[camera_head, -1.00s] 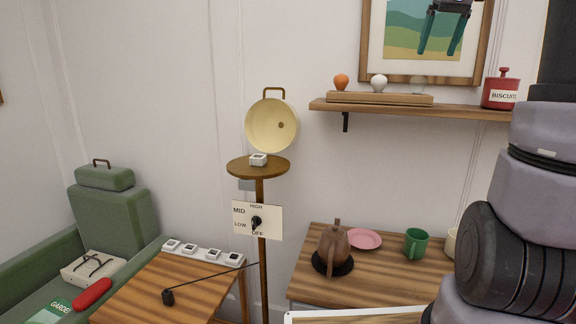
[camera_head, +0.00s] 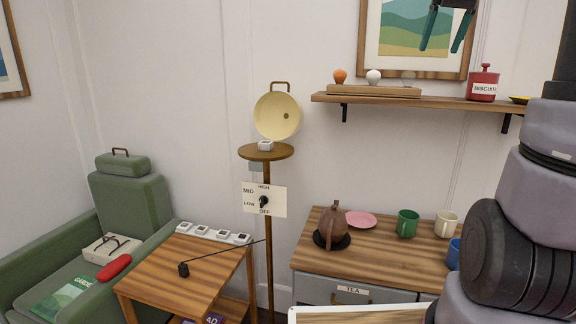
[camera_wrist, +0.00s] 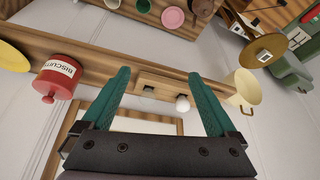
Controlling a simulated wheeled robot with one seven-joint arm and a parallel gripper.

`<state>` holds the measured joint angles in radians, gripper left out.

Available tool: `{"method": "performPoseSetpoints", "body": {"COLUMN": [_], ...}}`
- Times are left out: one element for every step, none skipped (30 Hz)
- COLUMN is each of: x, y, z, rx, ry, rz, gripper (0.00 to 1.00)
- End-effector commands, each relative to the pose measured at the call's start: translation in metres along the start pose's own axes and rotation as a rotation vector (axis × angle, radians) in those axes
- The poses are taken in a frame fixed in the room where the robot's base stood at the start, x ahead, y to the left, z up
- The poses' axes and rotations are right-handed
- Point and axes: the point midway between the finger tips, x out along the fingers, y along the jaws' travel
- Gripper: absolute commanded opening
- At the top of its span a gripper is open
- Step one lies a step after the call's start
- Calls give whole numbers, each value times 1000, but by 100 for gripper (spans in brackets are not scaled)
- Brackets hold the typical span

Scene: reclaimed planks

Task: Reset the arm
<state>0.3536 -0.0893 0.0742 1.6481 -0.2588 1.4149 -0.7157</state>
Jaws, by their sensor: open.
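My gripper (camera_head: 447,28) shows at the top of the head view, in front of the framed picture. Its two green fingers point down and are spread apart with nothing between them. In the wrist view my gripper (camera_wrist: 162,98) is also open and empty. Past its fingers are the wooden shelf (camera_wrist: 88,62) and a white ball (camera_wrist: 183,103) on a small wooden rack. The grey and black links of my arm fill the right side of the head view.
The shelf (camera_head: 440,103) holds a red biscuit tin (camera_head: 484,84). Below, a cabinet (camera_head: 385,257) bears a brown teapot (camera_head: 331,226), a pink plate (camera_head: 361,219) and mugs. A round stand (camera_head: 266,153), a side table (camera_head: 190,268) and a green armchair (camera_head: 128,208) are to the left.

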Motion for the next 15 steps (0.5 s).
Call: {"method": "performPoseSetpoints", "body": {"x": [-1,-2,-2,-2,-3,-3,-4,-3,-4,-4,-3,-3,-2,-2,0], "y": [-5,-9,-13,-17,-21,-26,-30,-35,-41,-46,-51,-58,-63,-69,-77], "z": [5,8,13,16,20,26,31,37,44,50,57,67,75,84,97], "rx": [4,8,15,20,27,35,42,49,62,71,80,95,107,120,139], "ry": [5,9,11,16,20,25,30,34,41,47,51,60,66,73,84], "rz": [-1,-2,-4,-6,-7,-10,-12,-14,-18,-22,-26,-30,-35,-41,-49], "gripper": [93,93,93,93,93,93,93,93,93,93,93,93,93,93,93]}}
